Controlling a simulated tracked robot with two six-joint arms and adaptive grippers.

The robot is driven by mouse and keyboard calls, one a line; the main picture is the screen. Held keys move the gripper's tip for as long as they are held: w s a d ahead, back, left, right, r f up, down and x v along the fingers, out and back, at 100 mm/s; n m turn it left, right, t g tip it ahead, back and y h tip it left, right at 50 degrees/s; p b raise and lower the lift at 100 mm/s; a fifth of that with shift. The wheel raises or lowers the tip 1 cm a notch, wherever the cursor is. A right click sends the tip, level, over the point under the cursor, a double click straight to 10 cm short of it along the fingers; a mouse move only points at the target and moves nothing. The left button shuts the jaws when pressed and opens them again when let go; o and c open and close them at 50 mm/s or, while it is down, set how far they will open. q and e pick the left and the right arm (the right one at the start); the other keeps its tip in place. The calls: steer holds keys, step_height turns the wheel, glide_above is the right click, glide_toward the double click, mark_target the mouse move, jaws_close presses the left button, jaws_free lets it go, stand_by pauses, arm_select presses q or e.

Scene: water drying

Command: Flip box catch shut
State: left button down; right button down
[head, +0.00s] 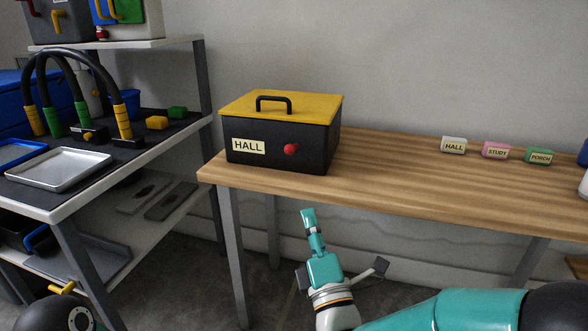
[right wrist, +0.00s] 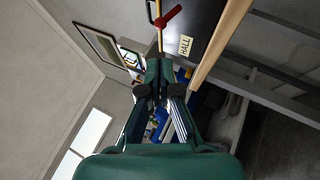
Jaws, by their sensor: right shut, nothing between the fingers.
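The black box (head: 270,150) stands on the left end of the wooden table, with its yellow lid (head: 315,106) down and a black handle on top. A HALL label (head: 248,146) is on its front. The red catch (head: 291,149) is on the front face, right of the label; it also shows in the right wrist view (right wrist: 170,16). I cannot tell whether it is latched. My right gripper (head: 308,215) is shut and empty, pointing up in front of the table edge, below and apart from the catch. In the right wrist view its fingertips (right wrist: 159,64) meet. My left gripper is not in view.
HALL (head: 454,145), STUDY (head: 496,150) and PORCH (head: 540,156) blocks stand at the table's right. The table between box and blocks is clear. A shelf unit at left holds a metal tray (head: 60,170), black hoops with coloured bands and small blocks.

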mark_target(291, 153)
steer(key=shift+w, duration=0.15)
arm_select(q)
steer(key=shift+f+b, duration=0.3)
arm_select(e)
steer(key=x, duration=1.3)
steer(key=shift+w+a, duration=0.15)
steer(key=shift+w, duration=0.2)
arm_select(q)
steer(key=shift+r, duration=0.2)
arm_select(e)
steer(key=shift+r, duration=0.1)
